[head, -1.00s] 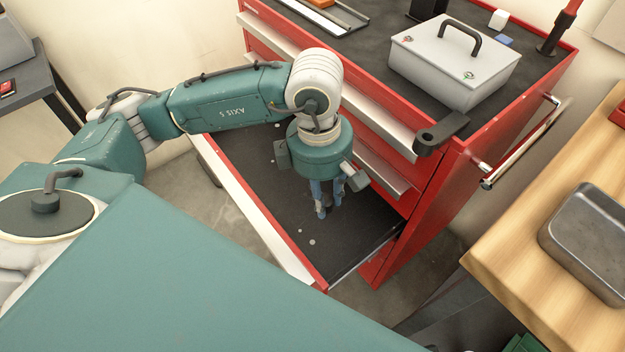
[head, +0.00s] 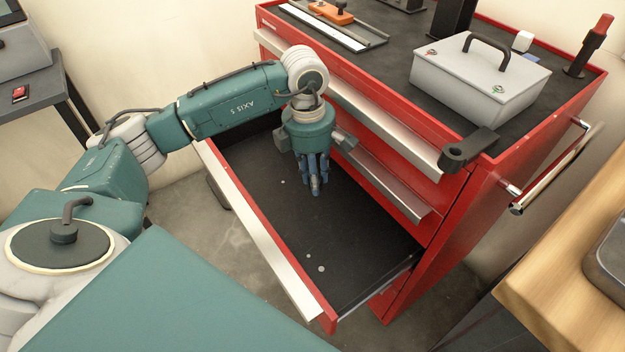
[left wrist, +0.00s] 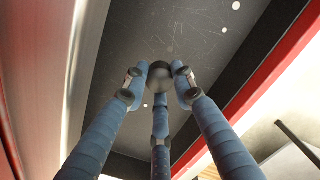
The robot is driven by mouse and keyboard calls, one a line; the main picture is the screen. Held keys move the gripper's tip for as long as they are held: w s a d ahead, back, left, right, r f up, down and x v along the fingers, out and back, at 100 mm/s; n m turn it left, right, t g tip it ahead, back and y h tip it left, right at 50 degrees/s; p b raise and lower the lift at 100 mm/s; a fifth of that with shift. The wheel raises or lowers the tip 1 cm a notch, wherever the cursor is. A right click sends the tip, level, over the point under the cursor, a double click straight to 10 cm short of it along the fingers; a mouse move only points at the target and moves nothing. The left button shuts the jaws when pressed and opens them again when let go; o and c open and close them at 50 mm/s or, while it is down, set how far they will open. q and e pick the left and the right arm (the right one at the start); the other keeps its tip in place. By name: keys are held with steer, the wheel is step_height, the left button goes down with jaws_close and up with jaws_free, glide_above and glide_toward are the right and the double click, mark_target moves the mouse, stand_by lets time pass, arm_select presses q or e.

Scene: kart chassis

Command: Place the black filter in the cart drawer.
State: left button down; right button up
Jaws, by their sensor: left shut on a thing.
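The cart drawer (head: 355,235) is pulled out of the red cart, with a dark lining and a pale front edge. My left gripper (head: 315,188) points down over the drawer, with its blue fingers closed together. In the left wrist view, its three fingers (left wrist: 158,90) are shut around a small dark round object, the black filter (left wrist: 161,73). The drawer's lining (left wrist: 215,50) lies beyond it. In the head view the fingers hide the filter. I cannot tell whether it touches the drawer floor. My right gripper is not in view.
The red cart (head: 440,225) has a grey metal box (head: 470,75) and an orange-handled tool (head: 335,15) on top. A black holder (head: 468,150) sticks out at its corner. A wooden bench (head: 570,260) stands at right. Small pale spots dot the mostly bare drawer floor.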

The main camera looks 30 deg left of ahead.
arm_select(q)
steer(key=f, duration=0.1)
steer(key=w+a+f, duration=0.1)
steer(key=f, duration=0.1)
steer(key=shift+w+a+f+b, duration=0.2)
steer(key=shift+a+b, duration=0.1)
steer(key=shift+a, duration=0.05)
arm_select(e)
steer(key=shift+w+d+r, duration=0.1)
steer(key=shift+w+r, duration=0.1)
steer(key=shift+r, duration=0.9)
arm_select(q)
steer(key=shift+f, duration=0.15)
